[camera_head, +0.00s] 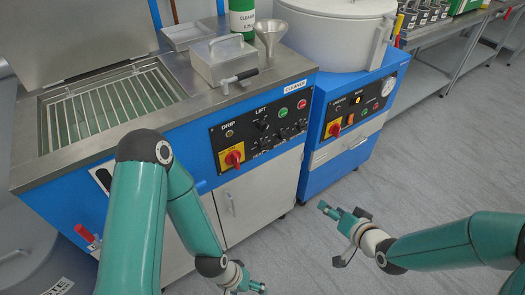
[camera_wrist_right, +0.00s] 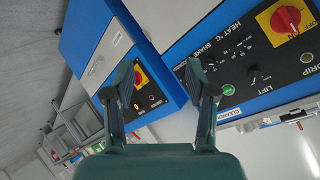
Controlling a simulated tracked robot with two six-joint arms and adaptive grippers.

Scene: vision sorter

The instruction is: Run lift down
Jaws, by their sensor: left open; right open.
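The blue cleaner's black control panel (camera_head: 262,132) carries the label LIFT above a small black knob (camera_head: 262,124). In the right wrist view the LIFT label sits beside a black knob (camera_wrist_right: 254,77) on the same panel, seen rotated. My left gripper (camera_head: 252,284) is open and low in front of the cleaner's cabinet, partly cut off by the bottom edge. My right gripper (camera_head: 343,232) is open and empty over the floor, apart from the panel. In the right wrist view its fingers (camera_wrist_right: 160,85) are spread, with the panels beyond them.
A wire basket (camera_head: 110,105) lies in the cleaner's open tank. A metal box with a lever (camera_head: 225,63), a funnel (camera_head: 270,35) and a green bottle (camera_head: 242,18) stand on top. A second blue unit (camera_head: 352,115) stands to the right. The floor (camera_head: 420,165) there is clear.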

